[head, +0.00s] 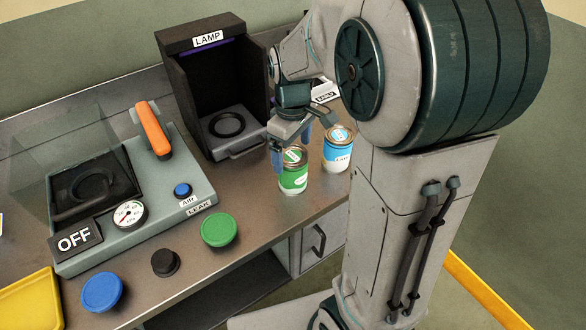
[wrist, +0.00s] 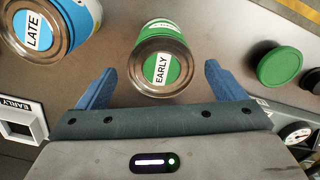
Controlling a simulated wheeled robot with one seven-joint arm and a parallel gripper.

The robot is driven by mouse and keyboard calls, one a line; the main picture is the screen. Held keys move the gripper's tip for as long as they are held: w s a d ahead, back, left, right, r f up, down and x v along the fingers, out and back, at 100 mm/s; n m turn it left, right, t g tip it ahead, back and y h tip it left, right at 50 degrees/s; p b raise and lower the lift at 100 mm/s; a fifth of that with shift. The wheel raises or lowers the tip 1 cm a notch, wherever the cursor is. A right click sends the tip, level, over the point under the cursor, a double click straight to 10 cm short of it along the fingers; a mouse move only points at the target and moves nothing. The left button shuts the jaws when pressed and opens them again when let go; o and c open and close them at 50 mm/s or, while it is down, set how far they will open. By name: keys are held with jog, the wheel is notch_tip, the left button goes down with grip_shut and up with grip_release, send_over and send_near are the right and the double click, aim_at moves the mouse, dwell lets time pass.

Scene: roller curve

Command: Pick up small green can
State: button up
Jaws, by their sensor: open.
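The small green can (head: 293,171) stands upright on the bench, with a green label and metal rims. In the wrist view the green can (wrist: 164,60) shows its lid, marked EARLY. My gripper (head: 297,142) is above the can in the head view, and its arm partly covers that area. In the wrist view my gripper (wrist: 160,85) is open, with one blue finger to each side of the can's near end. No contact between fingers and can is visible.
A blue can (head: 338,150), marked LATE on its lid (wrist: 33,30), stands close beside the green can. A green round lid (head: 219,230) lies on the bench to the left. The dark LAMP box (head: 207,85) stands behind. The LEAK tester (head: 130,200) is further left.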

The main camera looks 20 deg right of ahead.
aim_at(292, 181)
notch_tip(292, 181, down, 6)
jog(key=shift+s+r+p, duration=0.1)
jog(key=shift+r+p, duration=0.05)
jog(key=shift+p, duration=0.2)
jog(key=c, duration=1.1)
jog(key=shift+r, duration=0.1)
jog(key=shift+c, duration=0.2)
